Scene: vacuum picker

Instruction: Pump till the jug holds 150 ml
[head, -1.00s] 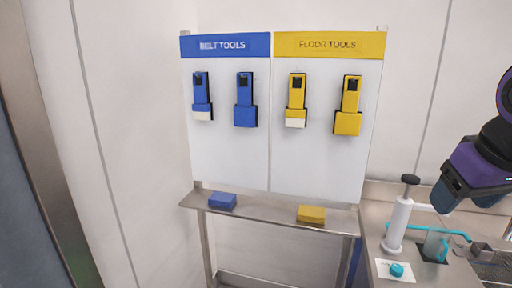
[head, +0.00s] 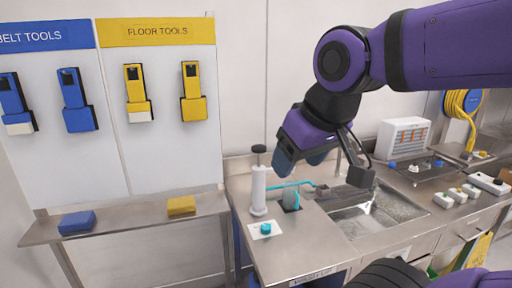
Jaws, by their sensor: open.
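The white hand pump (head: 258,190) with a black top knob stands upright on the steel counter, left of the sink. The jug (head: 291,200) stands just right of it, small and greyish with a teal part; its level and any markings are too small to read. A teal tube (head: 290,185) runs from the pump past the jug towards the sink. My gripper (head: 300,160) hangs open and empty above and to the right of the pump knob, apart from it in the picture. It lies in front of the wall behind the jug.
A white card with a teal knob (head: 266,228) lies in front of the pump. The sink (head: 370,212) is to the right. A steel shelf (head: 130,218) with a blue block (head: 77,222) and a yellow block (head: 181,206) is left. Small items (head: 443,200) line the right counter.

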